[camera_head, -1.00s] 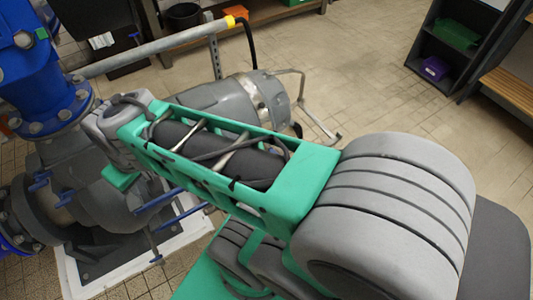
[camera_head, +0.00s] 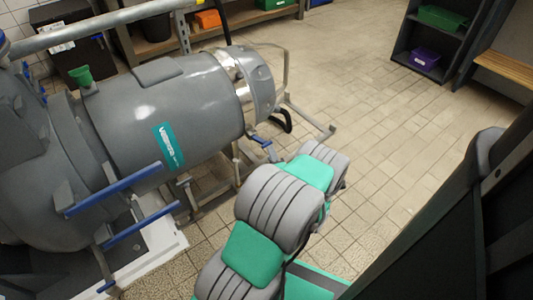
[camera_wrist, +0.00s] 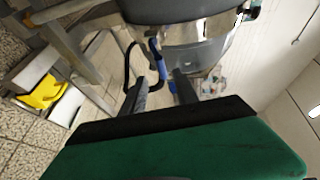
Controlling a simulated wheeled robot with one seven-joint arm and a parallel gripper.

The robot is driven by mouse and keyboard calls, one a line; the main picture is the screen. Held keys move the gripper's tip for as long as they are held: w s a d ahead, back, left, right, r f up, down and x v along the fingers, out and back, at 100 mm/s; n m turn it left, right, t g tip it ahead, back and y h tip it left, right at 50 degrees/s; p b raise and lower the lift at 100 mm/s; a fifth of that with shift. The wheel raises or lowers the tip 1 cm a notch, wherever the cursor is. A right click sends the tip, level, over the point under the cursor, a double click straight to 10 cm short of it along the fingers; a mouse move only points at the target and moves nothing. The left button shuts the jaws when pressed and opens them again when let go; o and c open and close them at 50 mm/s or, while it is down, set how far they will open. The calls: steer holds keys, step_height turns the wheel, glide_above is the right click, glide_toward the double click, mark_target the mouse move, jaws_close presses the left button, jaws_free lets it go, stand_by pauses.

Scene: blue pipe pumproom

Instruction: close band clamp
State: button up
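The band clamp (camera_head: 240,82) is a shiny metal band around the right end of the grey pump motor (camera_head: 165,105) in the head view. A blue lever (camera_head: 260,141) sits at its lower side. In the wrist view the metal band (camera_wrist: 190,30) curves around the grey housing, and the blue lever (camera_wrist: 158,62) hangs below it. My gripper (camera_wrist: 160,88) is open, with its two dark fingers apart and pointing toward the lever. The lever appears just beyond the fingertips, roughly between them; contact cannot be told. My fingers are not clearly visible in the head view.
A black hose loop (camera_wrist: 128,66) hangs left of the lever. A metal bracket (camera_head: 308,118) projects right of the motor. A shelf with green and purple bins (camera_head: 424,57) stands at the back right. Open tiled floor (camera_head: 345,75) lies between.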

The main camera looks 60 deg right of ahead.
mark_target(266, 143)
steer(key=b+x, duration=0.1)
steer(key=x, duration=0.6)
steer(key=shift+r+b, duration=0.1)
steer(key=shift+b, duration=0.25)
jaws_close()
steer(key=shift+w+r, duration=0.15)
steer(key=shift+r, duration=0.05)
stand_by(0.7)
